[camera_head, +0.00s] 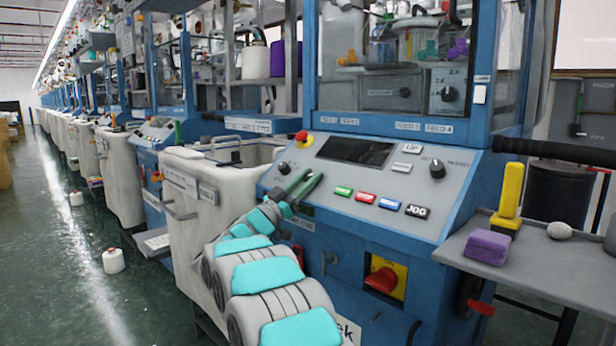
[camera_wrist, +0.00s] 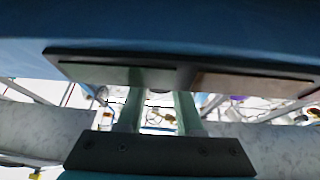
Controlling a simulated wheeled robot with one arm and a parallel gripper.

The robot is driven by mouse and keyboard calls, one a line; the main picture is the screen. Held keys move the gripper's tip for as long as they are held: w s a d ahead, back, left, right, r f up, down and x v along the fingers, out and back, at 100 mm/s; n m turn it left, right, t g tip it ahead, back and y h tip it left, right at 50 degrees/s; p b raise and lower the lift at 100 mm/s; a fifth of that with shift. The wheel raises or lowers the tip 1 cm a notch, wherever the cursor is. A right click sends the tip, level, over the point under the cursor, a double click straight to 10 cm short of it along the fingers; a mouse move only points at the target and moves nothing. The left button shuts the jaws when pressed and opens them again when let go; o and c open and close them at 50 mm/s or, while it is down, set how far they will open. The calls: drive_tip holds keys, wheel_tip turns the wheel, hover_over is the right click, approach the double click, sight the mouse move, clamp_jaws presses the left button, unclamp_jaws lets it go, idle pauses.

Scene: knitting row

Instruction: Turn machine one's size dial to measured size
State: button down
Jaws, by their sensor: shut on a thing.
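Machine one appears to be the nearest blue machine, with a sloping grey control panel (camera_head: 335,176). My gripper (camera_head: 312,175) has its green fingers over the panel's left part, close together with a narrow gap. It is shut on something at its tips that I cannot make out. A small black knob (camera_head: 284,168) shows just left of the fingers. I cannot read a size marking on either. In the wrist view, the fingers (camera_wrist: 158,108) reach a dark-edged plate (camera_wrist: 185,75), seen very close.
A red stop button (camera_head: 302,137) is at the panel's upper left, and a row of coloured buttons (camera_head: 365,198) lies right of my fingers. A pale bin (camera_head: 190,228) stands left. A side table (camera_head: 475,245) with a purple block (camera_head: 486,247) stands right.

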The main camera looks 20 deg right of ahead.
drive_tip(key=shift+m+g, duration=0.5)
drive_tip(key=shift+g, duration=0.1)
drive_tip(key=c, duration=0.5)
unclamp_jaws()
drive_tip(key=shift+c, duration=0.2)
drive_tip(key=b+v, duration=0.1)
drive_tip(key=v, duration=0.6)
drive_tip(key=shift+a+f, duration=0.25)
